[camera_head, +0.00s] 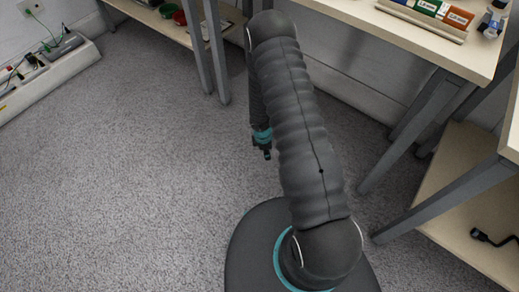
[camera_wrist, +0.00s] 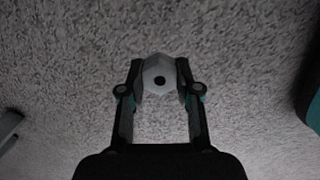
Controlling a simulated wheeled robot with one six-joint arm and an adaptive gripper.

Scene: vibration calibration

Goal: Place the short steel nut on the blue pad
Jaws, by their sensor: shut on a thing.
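A pale grey hexagonal nut (camera_wrist: 159,77) with a dark centre hole sits between the fingertips of my gripper (camera_wrist: 160,82) in the wrist view. The gripper is shut on it, with a finger on either side. How tall the nut is cannot be told from this angle. In the head view my gripper (camera_head: 264,151) hangs low over the carpet, partly behind my arm, and the nut cannot be made out there.
The light wooden table (camera_head: 470,60) has grey legs. A blue and grey item (camera_head: 492,20) stands right of the board. A power strip (camera_head: 45,68) lies at left. The carpet (camera_head: 150,190) between is clear.

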